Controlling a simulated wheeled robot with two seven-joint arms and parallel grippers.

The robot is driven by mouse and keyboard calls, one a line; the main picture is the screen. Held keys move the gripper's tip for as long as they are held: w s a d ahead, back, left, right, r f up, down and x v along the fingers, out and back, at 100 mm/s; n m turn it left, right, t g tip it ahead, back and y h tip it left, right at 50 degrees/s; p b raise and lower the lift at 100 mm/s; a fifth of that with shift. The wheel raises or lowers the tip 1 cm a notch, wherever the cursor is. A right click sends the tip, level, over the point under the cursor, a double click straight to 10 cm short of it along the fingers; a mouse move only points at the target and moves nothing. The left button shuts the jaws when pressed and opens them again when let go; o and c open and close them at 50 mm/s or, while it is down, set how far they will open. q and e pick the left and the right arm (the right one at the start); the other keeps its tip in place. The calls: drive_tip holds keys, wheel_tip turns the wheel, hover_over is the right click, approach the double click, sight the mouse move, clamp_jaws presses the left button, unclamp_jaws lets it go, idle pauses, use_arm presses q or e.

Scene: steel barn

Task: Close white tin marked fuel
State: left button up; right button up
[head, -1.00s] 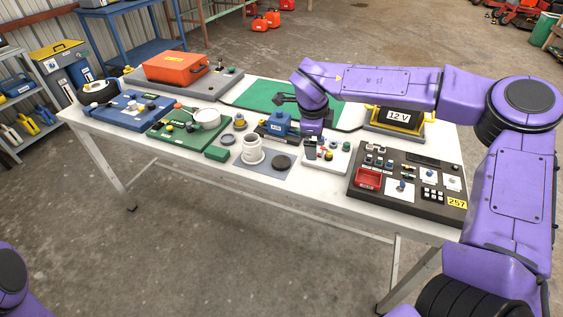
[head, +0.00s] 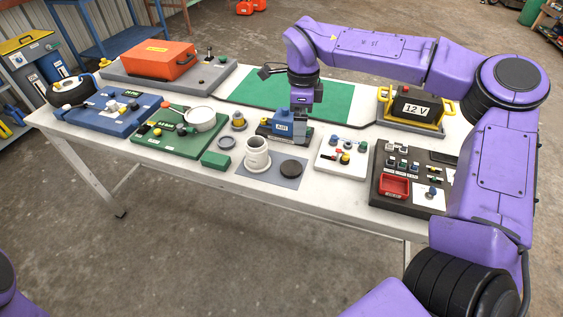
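A white tin (head: 257,158) stands upright on a grey mat (head: 275,181) at the table's front edge, with its top open. The small print on it is too small to read. A dark round lid (head: 292,167) lies flat on the same mat, just right of the tin and apart from it. My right gripper (head: 301,110) hangs over the table behind the lid, beside a blue block. Its fingers are too small and dark to read as open or shut, and it is apart from tin and lid. My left gripper is out of view.
The blue block (head: 283,126) stands behind the tin. A white board with knobs (head: 329,164) lies right of the mat. A green board (head: 160,143) with a white pot (head: 200,119) is left. A black panel (head: 412,193) and 12 V battery (head: 413,107) stand right.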

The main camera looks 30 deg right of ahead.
wheel_tip(320, 180, down, 3)
drive_tip(key=w+b, duration=0.1)
drive_tip(key=b, duration=0.5)
hover_over(293, 167)
drive_tip(key=f, duration=0.9)
drive_tip(key=shift+s+d, duration=0.25)
drive_tip(key=shift+d, duration=0.05)
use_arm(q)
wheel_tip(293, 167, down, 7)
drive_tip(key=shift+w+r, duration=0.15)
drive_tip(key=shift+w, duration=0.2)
use_arm(e)
drive_tip(key=f, duration=0.3)
drive_tip(key=f+p, duration=0.1)
drive_tip(key=f, duration=0.1)
drive_tip(key=shift+w+a+f, duration=0.1)
drive_tip(key=shift+w+a, duration=0.1)
drive_tip(key=shift+a, duration=0.1)
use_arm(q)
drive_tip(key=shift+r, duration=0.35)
use_arm(e)
drive_tip(key=shift+c, duration=0.4)
drive_tip(key=c, duration=1.1)
